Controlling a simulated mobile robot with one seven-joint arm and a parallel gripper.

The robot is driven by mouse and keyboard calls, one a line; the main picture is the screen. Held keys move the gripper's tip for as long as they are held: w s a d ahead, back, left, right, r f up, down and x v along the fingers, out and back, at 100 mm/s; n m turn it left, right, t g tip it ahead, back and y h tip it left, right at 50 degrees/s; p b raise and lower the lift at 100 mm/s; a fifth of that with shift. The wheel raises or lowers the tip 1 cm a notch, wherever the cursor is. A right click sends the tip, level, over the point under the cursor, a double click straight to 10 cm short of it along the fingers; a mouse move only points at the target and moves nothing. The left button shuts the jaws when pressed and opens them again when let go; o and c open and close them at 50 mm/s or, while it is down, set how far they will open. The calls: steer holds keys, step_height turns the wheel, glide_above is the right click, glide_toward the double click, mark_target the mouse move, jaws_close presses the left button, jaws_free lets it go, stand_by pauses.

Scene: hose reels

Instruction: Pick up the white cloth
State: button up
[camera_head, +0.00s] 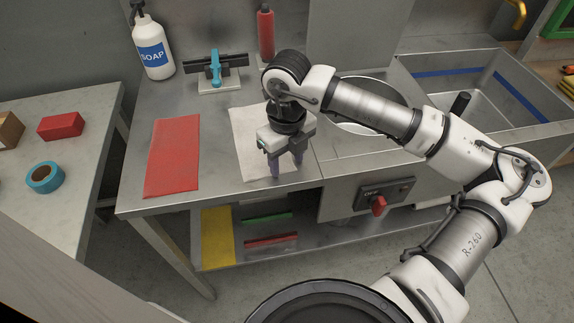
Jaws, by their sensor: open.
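The white cloth (251,148) lies flat on the metal bench top, to the right of a red cloth (173,157). My gripper (286,166) points down over the right front part of the white cloth. Its fingers are apart with nothing seen between them. My gripper and wrist hide part of the cloth's right side. I cannot tell whether the fingertips touch the cloth.
A soap bottle (151,45), a stand with a blue clamp (214,72) and a red bottle (265,32) stand behind. A sink (470,88) lies right. A control box with a red knob (378,205) is on the bench front. A side table (85,160) stands left.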

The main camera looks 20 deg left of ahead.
steer(key=shift+f, duration=0.1)
jaws_close()
stand_by(0.3)
step_height(320, 180, up, 12)
steer(key=p, duration=0.5)
steer(key=shift+p, duration=0.3)
step_height(320, 180, up, 18)
steer(key=p, duration=0.6)
steer(key=shift+p, duration=0.4)
